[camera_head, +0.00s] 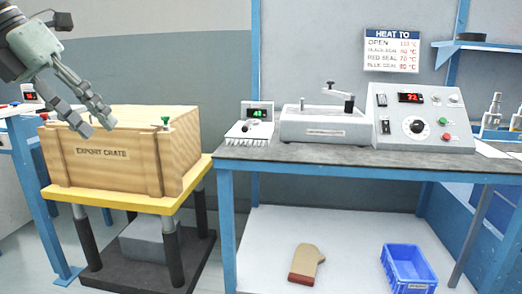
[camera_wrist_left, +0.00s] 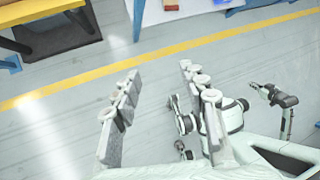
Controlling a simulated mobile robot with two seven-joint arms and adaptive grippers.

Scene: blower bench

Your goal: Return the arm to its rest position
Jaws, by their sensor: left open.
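My left gripper (camera_head: 98,127) is at the upper left of the head view, in front of the export crate's upper left part. Its two fingers are apart with nothing between them. In the left wrist view the same gripper (camera_wrist_left: 159,72) is open, with bare grey floor and a yellow floor line showing beyond its fingers. The wooden export crate (camera_head: 108,174) stands on a yellow-topped stand (camera_head: 130,201). I cannot tell whether the fingers touch the crate.
The grey workbench (camera_head: 350,157) on the right carries a small device with a green display (camera_head: 256,113), a sealing press (camera_head: 325,124) and a control box (camera_head: 420,118). A gap separates stand and bench.

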